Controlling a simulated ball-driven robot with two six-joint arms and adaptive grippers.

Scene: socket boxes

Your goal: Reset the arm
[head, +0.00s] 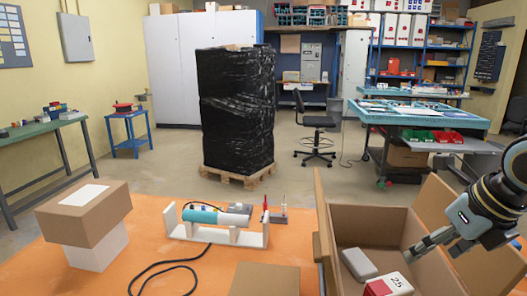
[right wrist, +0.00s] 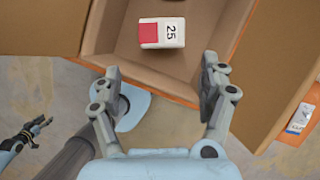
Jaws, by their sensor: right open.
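My right gripper (head: 436,243) is at the right, above the right side of an open cardboard box (head: 372,222). In the right wrist view its fingers (right wrist: 161,66) are spread wide with nothing between them. Inside the box lies a red-and-white block marked 25 (head: 390,285), which also shows in the right wrist view (right wrist: 172,33), beyond the fingertips and apart from them. A grey-white block (head: 359,264) lies beside it. My left gripper (right wrist: 38,128) shows small at the left of the right wrist view; its jaw state is unclear. It is not in the head view.
The orange table (head: 185,262) holds a white stand with a teal cylinder (head: 202,215), a black cable (head: 160,265) and a closed carton (head: 85,212) on a white block. The box's raised flaps (head: 436,210) stand near my right gripper. A black-wrapped pallet stack (head: 236,110) stands behind.

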